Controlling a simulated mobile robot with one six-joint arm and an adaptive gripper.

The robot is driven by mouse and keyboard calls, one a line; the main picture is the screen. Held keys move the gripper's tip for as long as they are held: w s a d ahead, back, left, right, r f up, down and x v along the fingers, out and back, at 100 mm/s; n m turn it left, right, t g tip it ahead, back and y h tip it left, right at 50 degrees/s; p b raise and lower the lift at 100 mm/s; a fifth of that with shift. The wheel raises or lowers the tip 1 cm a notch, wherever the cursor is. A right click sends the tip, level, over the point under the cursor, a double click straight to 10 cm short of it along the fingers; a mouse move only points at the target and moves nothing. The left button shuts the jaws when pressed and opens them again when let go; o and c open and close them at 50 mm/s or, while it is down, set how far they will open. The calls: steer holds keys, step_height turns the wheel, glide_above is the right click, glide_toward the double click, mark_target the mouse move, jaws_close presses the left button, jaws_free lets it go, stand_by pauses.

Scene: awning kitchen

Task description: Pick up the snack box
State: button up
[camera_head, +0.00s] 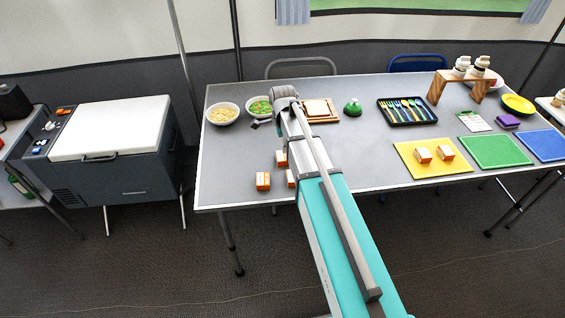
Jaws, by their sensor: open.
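Several small orange-and-white snack boxes are in view, and I cannot tell which one is meant. One snack box (263,181) stands near the table's front edge, left of my arm. A second snack box (281,159) stands behind it, and a third snack box (290,178) is partly hidden by my arm. Two more snack boxes (422,155) (445,153) stand on the yellow mat (418,171). My arm reaches over the table.
Two bowls (223,113) (258,107), a wooden board (320,118) and a green item (352,107) stand at the back. A cutlery tray (407,121), green mat (494,162) and blue mat (541,156) lie right. A white-lidded cooler (110,130) stands left.

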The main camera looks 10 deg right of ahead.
mark_target(283, 155)
steer(key=shift+f+b, duration=0.7)
steer(key=shift+f, duration=0.3)
steer(key=shift+f, duration=0.1)
steer(key=shift+w+f+b, duration=0.1)
steer(key=shift+f+b, duration=2.4)
steer(key=shift+b, duration=0.1)
steer(key=c, duration=0.9)
steer(key=shift+r, duration=0.2)
